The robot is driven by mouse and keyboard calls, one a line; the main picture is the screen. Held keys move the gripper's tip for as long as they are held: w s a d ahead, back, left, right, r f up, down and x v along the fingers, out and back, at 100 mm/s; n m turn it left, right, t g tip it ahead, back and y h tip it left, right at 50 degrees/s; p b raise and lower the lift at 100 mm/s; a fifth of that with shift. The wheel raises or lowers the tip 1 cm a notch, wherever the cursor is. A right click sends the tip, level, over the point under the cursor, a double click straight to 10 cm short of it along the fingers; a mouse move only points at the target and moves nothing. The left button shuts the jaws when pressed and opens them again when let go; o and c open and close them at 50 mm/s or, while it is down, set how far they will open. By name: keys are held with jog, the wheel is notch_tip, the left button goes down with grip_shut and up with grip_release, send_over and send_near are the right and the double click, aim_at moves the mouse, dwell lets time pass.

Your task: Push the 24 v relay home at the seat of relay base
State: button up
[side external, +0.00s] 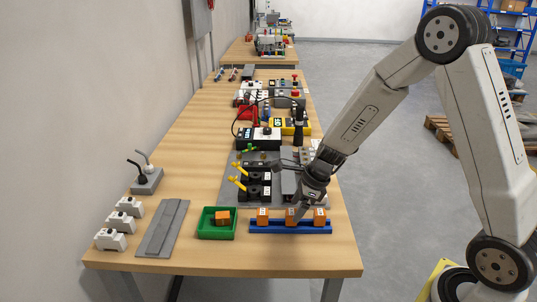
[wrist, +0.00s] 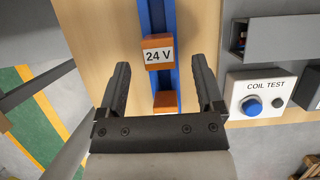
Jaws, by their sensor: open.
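In the wrist view an orange relay marked 24 V (wrist: 151,41) sits on a blue rail (wrist: 168,15), ahead of and between my open fingers (wrist: 160,63). A second orange relay (wrist: 166,102) is nearer my palm. In the side view my gripper (side external: 303,208) is low over the blue rail (side external: 290,229), close to the middle orange relay (side external: 291,213). Three relays stand on that rail; their labels are too small to read there. Black sockets with yellow levers, apparently relay bases (side external: 257,192), are on a grey plate behind the rail.
A green tray (side external: 217,234) holding an orange block stands left of the rail. A grey slab (side external: 162,228) and white modules (side external: 110,240) are farther left. A COIL TEST box (wrist: 262,92) with a blue button lies right in the wrist view. Bare wood lies along the table's front.

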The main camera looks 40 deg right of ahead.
aim_at(293, 212)
jog(key=shift+x, duration=1.9)
jog(key=shift+c, duration=0.2)
grip_shut()
jog(key=shift+r, duration=0.1)
jog(key=shift+w+a+r, duration=0.1)
jog(key=shift+r, duration=0.55)
jog(key=s+r, duration=1.1)
jog(key=s, duration=0.3)
jog(key=shift+r, duration=0.25)
